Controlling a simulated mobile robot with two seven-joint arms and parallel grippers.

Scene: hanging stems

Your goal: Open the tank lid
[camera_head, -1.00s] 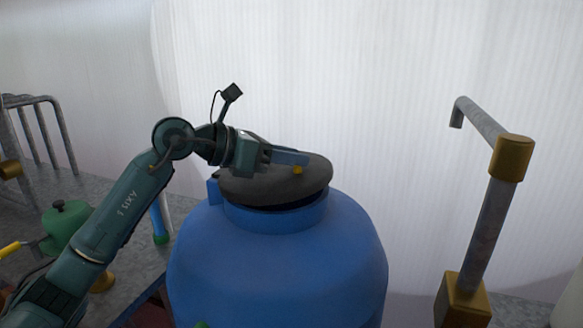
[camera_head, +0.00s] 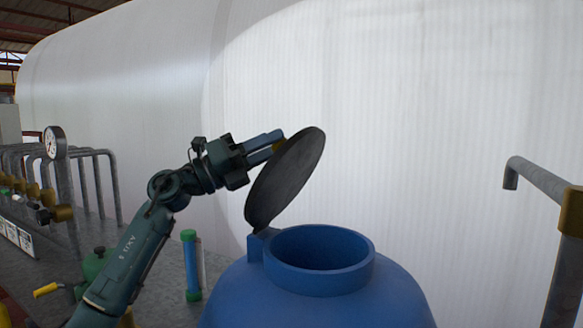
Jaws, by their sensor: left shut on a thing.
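The blue tank (camera_head: 325,302) stands at the bottom middle, its round mouth open and its inside wall showing. The dark grey round lid (camera_head: 287,180) is tilted up steeply at the tank's left side, with its lower edge at the hinge block (camera_head: 256,245) on the neck. My left gripper (camera_head: 275,146) is at the upper left part of the lid, its blue fingers reaching behind the lid's edge, shut on it. The exact contact is partly hidden by the lid. My right gripper is not in view.
A grey pipe with a brass joint (camera_head: 573,212) stands at the right. A blue tube with green ends (camera_head: 192,266), a green can (camera_head: 95,264) and a pressure gauge (camera_head: 55,142) are at the left. A large white curved wall (camera_head: 420,90) fills the back.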

